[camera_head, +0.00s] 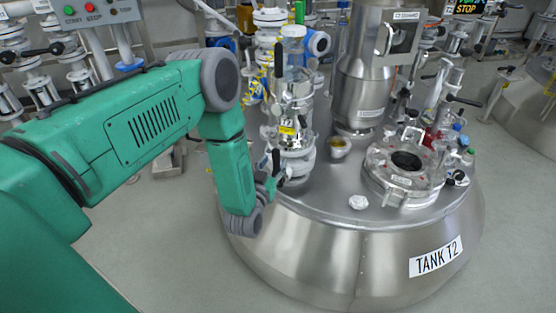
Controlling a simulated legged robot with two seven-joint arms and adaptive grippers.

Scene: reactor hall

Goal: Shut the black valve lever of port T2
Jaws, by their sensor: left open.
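The steel tank labelled TANK T2 (436,258) stands at centre right. On its left top side is a glass and metal port assembly (291,112) with a white flange at its foot. A black lever (278,60) stands upright at the upper left of this assembly. A second black upright piece (276,162) shows low down, close to my gripper; I cannot tell if it is a lever. My left gripper (272,183) is small in view, open, beside the foot of the port assembly. Whether it touches anything is unclear. My right gripper is out of view.
A steel vessel (362,85) rises behind on the tank lid. A round manhole (405,167) with clamps lies at the right. A start/stop panel (95,12) stands at the upper left.

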